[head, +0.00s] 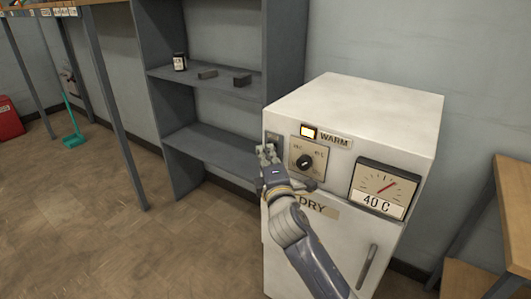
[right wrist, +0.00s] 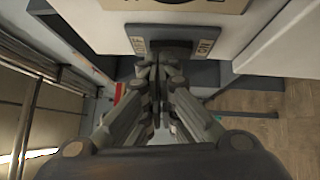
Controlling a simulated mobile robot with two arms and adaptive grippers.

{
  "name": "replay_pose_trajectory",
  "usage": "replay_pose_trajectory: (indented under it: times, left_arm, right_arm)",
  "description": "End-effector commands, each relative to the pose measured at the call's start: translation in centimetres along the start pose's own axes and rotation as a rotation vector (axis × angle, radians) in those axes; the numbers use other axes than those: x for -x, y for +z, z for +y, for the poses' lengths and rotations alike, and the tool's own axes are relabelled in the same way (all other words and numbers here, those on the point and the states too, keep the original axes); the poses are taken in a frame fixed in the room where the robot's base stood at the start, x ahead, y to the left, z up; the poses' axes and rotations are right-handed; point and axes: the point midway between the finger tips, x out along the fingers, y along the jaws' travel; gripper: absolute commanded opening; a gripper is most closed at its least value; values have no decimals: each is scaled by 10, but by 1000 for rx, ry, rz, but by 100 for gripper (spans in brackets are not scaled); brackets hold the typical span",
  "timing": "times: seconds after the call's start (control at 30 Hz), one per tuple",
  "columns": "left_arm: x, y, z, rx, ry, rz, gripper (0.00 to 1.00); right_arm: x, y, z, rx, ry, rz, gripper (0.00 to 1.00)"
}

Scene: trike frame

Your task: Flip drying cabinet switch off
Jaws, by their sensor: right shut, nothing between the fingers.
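The white drying cabinet (head: 360,105) stands at the right in the head view. Its front has a lit lamp (head: 308,132) beside a WARM label, a dark knob (head: 305,161), a gauge (head: 386,187) marked 40 C and a DRY label. The switch plate (head: 272,137) is at the front's left edge. In the right wrist view the dark switch (right wrist: 174,46) lies between OFF and ON labels. My right gripper (head: 267,154) is shut and empty, its fingertips (right wrist: 158,68) close at the switch. I cannot tell whether they touch it or which way the lever points. My left gripper is out of view.
A grey shelf unit (head: 205,136) stands left of the cabinet, with a jar (head: 179,62) and two small dark blocks on it. A wooden table (head: 515,215) is at the right edge.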

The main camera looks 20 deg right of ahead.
Motion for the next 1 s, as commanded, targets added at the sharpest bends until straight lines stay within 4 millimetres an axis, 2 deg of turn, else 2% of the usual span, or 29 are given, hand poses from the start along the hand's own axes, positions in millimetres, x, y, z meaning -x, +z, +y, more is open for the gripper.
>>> replay_pose_trajectory:
  times: [0.37,0.57,0.8,1.0]
  left_arm:
    - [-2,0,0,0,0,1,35]
    - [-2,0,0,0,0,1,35]
    - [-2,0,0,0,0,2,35]
    - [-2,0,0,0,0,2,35]
  right_arm:
    - [5,1,0,1,0,-2,0]
    - [35,1,0,0,0,1,0]
    - [83,0,0,1,0,1,0]
    - [110,0,0,1,0,0,0]
